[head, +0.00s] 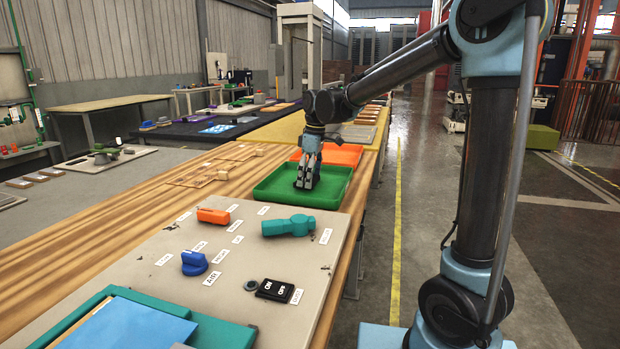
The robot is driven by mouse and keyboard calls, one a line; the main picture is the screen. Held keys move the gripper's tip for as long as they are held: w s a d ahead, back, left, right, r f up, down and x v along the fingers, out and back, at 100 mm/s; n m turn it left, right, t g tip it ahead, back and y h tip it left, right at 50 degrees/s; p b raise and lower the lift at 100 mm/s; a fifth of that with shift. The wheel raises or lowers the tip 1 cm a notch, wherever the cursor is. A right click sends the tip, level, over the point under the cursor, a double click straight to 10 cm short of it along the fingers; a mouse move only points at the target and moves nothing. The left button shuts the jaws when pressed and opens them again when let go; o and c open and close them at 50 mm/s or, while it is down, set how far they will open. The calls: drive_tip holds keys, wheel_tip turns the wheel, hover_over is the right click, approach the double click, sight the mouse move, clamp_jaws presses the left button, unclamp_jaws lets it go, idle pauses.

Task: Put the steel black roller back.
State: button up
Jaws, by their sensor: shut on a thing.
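I cannot pick out the steel black roller as a separate thing anywhere in view. No other loose thing shows in the green tray. I cannot tell whether the fingertips touch the tray floor.
An orange tray (345,155) stands just behind the green one. In front lies a grey panel (245,246) with an orange switch (213,216), a teal handle (289,226), a blue knob (194,263) and a black on/off switch (275,290). Wooden bench (110,239) is bare at left.

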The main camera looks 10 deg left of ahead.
drive_tip(key=shift+f, duration=0.1)
drive_tip(key=shift+f, duration=0.35)
drive_tip(key=shift+c, duration=0.4)
drive_tip(key=shift+f, duration=0.1)
drive_tip(key=o, duration=1.4)
wheel_tip(320, 180, up, 13)
drive_tip(key=d, duration=0.1)
drive_tip(key=shift+d, duration=0.2)
